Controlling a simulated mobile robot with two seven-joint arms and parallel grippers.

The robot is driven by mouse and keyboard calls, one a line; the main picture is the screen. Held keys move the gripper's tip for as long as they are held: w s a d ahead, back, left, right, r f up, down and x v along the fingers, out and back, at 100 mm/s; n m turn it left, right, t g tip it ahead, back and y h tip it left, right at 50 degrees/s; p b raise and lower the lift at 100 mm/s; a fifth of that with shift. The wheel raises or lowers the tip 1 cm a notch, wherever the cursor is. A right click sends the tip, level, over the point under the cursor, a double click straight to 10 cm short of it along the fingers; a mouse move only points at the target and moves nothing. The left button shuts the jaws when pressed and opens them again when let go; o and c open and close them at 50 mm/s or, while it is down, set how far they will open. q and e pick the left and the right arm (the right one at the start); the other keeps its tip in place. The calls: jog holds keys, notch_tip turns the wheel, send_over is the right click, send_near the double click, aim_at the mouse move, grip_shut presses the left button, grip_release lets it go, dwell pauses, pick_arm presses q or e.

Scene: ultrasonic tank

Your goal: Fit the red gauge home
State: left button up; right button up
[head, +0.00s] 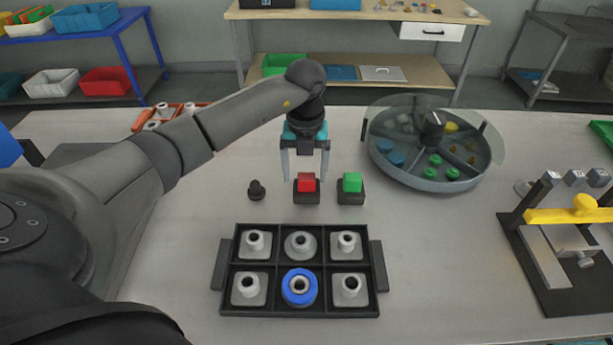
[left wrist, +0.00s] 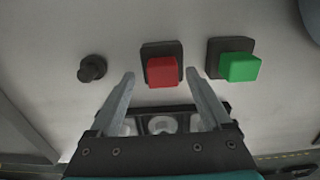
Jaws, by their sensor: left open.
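The red gauge (head: 306,183) is a small red block at a black square holder (head: 306,198) on the table. It also shows in the left wrist view (left wrist: 162,71). I cannot tell how deep it sits in the holder. My left gripper (head: 305,176) is open and points down, with its fingers to either side of the red gauge, seemingly apart from it. The fingers also frame the red block in the left wrist view (left wrist: 160,76). My right gripper is not in view.
A green block (head: 352,182) at a like black holder stands close on the right. A black knob (head: 256,190) stands on the left. A black divided tray (head: 228,311) lies in front, a round clear-lidded carousel (head: 440,184) behind right, and a yellow-barred fixture (head: 560,215) far right.

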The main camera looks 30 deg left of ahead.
aim_at(308, 177)
pick_arm(q)
notch_tip(308, 177, up, 13)
jog(key=shift+w+d+p, duration=0.15)
jog(key=shift+d+p, duration=0.1)
jog(key=shift+p, duration=0.15)
jog(key=shift+r, duration=0.2)
